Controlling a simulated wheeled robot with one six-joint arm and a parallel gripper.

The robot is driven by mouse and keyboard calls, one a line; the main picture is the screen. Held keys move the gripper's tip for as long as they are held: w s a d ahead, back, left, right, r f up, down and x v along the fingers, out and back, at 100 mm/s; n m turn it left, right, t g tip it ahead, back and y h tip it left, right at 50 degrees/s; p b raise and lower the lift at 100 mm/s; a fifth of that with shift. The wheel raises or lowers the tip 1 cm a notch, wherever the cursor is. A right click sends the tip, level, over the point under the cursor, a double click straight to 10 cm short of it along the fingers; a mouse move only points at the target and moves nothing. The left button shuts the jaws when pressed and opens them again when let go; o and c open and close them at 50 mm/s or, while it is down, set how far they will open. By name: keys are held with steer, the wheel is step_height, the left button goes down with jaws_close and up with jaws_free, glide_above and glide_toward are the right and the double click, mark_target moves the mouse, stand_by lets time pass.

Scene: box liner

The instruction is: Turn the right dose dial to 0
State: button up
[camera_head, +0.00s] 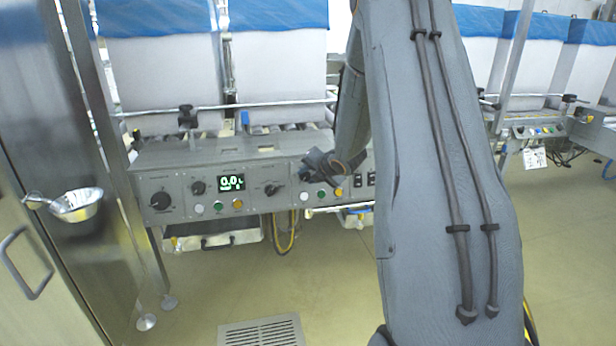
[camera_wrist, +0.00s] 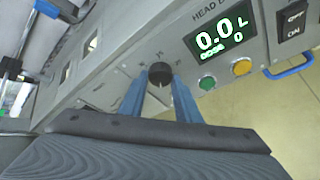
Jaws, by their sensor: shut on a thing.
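The right dose dial (camera_wrist: 160,71) is a small black knob on the grey panel, left of a lit display (camera_wrist: 218,34) in the wrist view. The display reads 0.0 L. My gripper (camera_wrist: 158,84) has its two blue fingers closed on the sides of the knob. The marks around the knob are too small to read, and its pointer's setting cannot be made out. In the head view my gripper (camera_head: 308,172) is at the panel's right half. My arm and gripper hide the right dial and its display there.
The control panel (camera_head: 180,155) also carries a left display (camera_head: 231,183) reading 0.0, other black knobs (camera_head: 161,201) and several coloured buttons. In the wrist view a green button (camera_wrist: 207,83), an orange button (camera_wrist: 242,67) and an OFF/ON switch (camera_wrist: 292,20) are near the display.

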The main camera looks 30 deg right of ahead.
steer(key=o, duration=1)
steer(key=shift+o, duration=0.2)
steer(key=p+v, duration=0.1)
steer(key=v, duration=0.6)
steer(key=shift+s+r+p, duration=0.25)
steer(key=shift+s+p, duration=0.05)
steer(key=shift+s, duration=0.05)
